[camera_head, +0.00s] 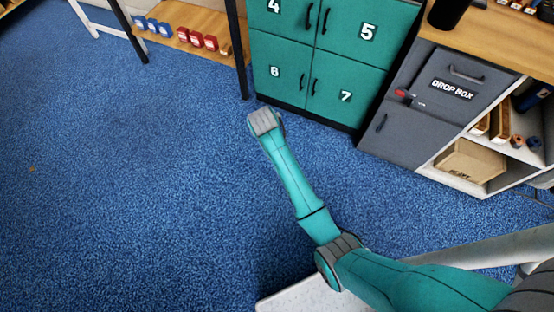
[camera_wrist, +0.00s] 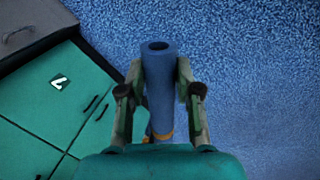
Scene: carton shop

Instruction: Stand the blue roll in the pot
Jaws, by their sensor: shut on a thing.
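The blue roll (camera_wrist: 159,82) is a long blue tube with a dark hole in its end and an orange band lower down. In the wrist view my gripper (camera_wrist: 160,95) is shut on it, with a finger on each side. Blue carpet lies behind it in that view. In the head view my arm reaches out over the carpet, and neither the gripper's fingers nor the roll can be seen there. I cannot make out the pot in either view.
Green lockers (camera_head: 335,50) stand ahead, beside a grey drop box cabinet (camera_head: 445,85). An open shelf (camera_head: 500,180) at the right holds a carton (camera_head: 470,162). A wooden bench (camera_head: 190,45) with red and blue boxes is at the back left. Open blue carpet (camera_head: 120,190) fills the left.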

